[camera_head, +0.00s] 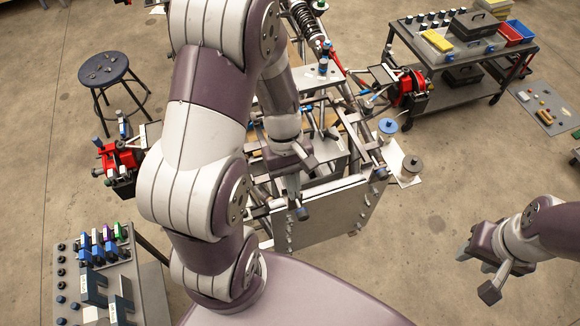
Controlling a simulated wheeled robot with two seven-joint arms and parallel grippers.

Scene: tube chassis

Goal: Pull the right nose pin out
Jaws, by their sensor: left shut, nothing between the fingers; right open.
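The tube chassis (347,120) stands in the middle, with a flat grey nose panel (335,215) at its near end. My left arm reaches over the chassis. Its gripper (299,212) is shut and empty, pointing down in front of the nose panel's upper left part; I cannot tell whether it touches. My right gripper (476,274) is open and empty, over bare floor at the right, well apart from the chassis. I cannot clearly pick out the right nose pin; small dark fittings sit at the panel's upper right corner. My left arm hides the chassis's left side.
A tool cart (470,52) stands at back right, a blue stool (103,69) at back left. A rack table (140,285) is at near left. Spools (411,164) sit on a plate right of the nose. Floor between the chassis and my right gripper is clear.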

